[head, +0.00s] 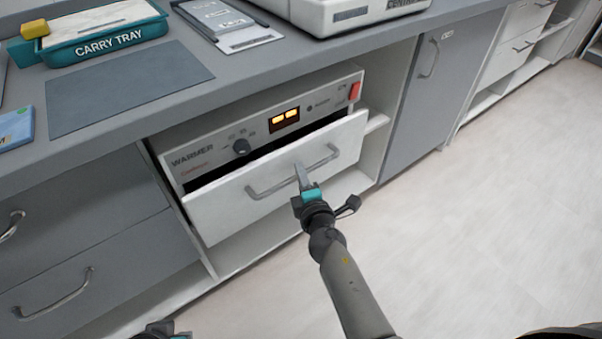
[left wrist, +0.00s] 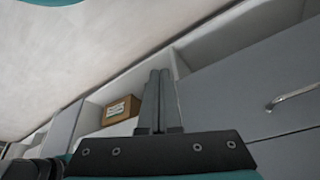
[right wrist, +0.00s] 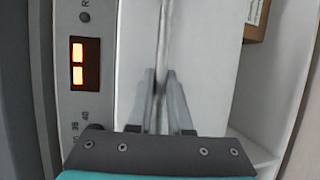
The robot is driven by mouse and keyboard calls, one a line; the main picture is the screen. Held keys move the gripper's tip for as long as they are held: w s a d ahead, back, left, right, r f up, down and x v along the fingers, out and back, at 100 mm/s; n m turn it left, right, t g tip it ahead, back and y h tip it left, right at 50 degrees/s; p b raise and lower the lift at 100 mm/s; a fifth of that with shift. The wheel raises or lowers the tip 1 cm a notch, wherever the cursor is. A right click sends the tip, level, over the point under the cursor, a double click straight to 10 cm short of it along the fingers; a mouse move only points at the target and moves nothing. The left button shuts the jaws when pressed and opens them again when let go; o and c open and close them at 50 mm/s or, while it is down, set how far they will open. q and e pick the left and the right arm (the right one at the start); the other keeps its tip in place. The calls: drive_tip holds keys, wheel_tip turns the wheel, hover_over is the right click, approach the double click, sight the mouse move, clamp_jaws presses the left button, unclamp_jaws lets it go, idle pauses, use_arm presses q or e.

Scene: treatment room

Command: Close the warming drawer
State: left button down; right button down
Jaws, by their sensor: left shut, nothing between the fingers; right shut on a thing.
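The warming drawer (head: 225,205) has a white front with a bar handle (head: 262,190) and sits under the counter. It stands partly open, with a dark gap between its front and the warmer's control panel (head: 200,152). My right gripper (head: 302,172) is shut on the handle near its middle. In the right wrist view, the handle bar (right wrist: 162,40) runs between its two fingers (right wrist: 160,90). My left gripper (left wrist: 158,75) is shut and empty, away from the drawer; only part of it shows at the bottom edge of the head view.
The counter above holds a teal carry tray (head: 110,45), a grey mat (head: 130,88) and a white device (head: 345,15). Grey drawers (head: 90,235) are on the left and a grey cabinet door (head: 425,100) on the right. A cardboard box (left wrist: 122,109) sits on a low shelf. The floor (head: 490,230) is clear.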

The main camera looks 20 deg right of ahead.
sight(290, 164)
drive_tip(key=shift+w, duration=0.1)
idle(0.4)
